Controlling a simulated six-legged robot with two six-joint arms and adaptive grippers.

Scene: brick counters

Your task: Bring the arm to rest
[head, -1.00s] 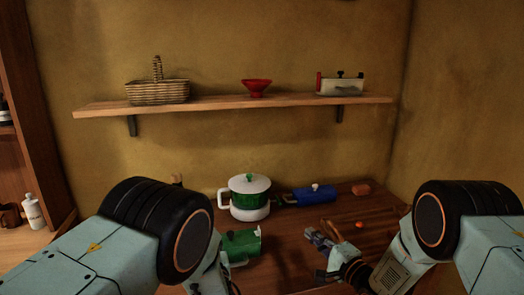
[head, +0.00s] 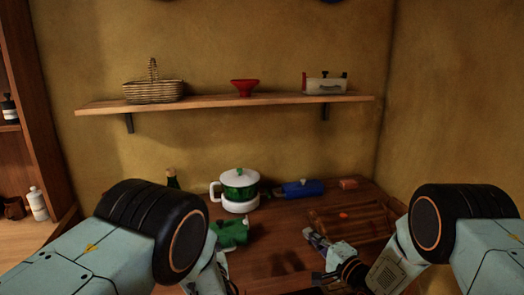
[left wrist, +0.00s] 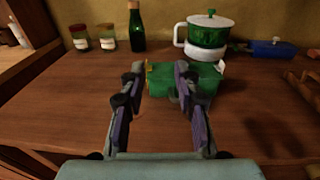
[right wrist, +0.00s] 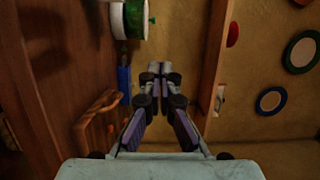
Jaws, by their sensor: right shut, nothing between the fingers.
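My right gripper (head: 311,237) shows in the head view above the wooden counter (head: 270,243), in front of a wooden board. In the right wrist view (right wrist: 158,70) its fingers are closed together with nothing between them. My left gripper (left wrist: 159,72) shows in the left wrist view with its fingers apart and nothing held. A green box (left wrist: 193,95) lies on the counter beyond its fingers. In the head view my left arm's own links hide most of the left gripper.
A white and green pot (head: 240,188), a blue container (head: 302,189) and the wooden board (head: 350,222) with an orange item (head: 344,215) stand on the counter. A dark bottle (left wrist: 137,28) and two jars stand back left. A wall shelf (head: 210,104) holds a basket, red bowl and white toaster.

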